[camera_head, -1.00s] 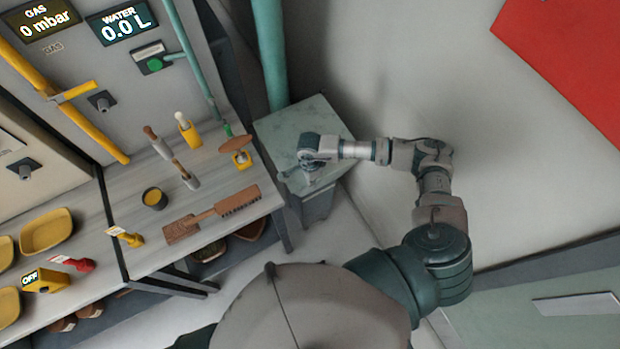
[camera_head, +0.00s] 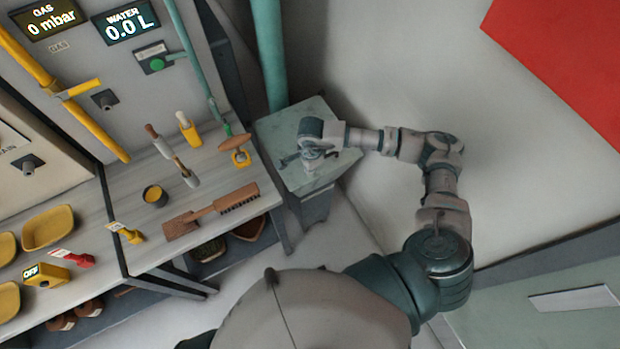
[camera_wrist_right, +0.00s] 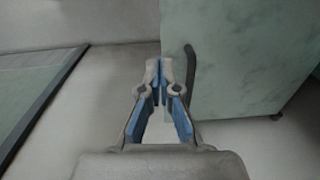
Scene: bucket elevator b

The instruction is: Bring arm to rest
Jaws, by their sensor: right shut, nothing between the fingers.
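My right arm reaches out from the lower middle, bends at the right and comes back left in the head view. My right gripper (camera_head: 312,166) is over the grey-green cabinet (camera_head: 305,108) in that view, partly hidden by its wrist. In the right wrist view the same gripper (camera_wrist_right: 161,68) is shut and empty, its blue-lined fingertips together. Beside its tips there is a dark curved handle (camera_wrist_right: 190,70) on the greenish cabinet face (camera_wrist_right: 240,60). I cannot tell whether the fingers touch it. My left gripper is not in view.
A workbench (camera_head: 150,215) on the left holds a brush (camera_head: 237,199), a yellow cup (camera_head: 154,196), tools and yellow trays (camera_head: 47,228). A teal pipe (camera_head: 268,50) rises behind the cabinet. The pale wall (camera_head: 400,60) stands behind my right arm. Floor shows between bench and cabinet.

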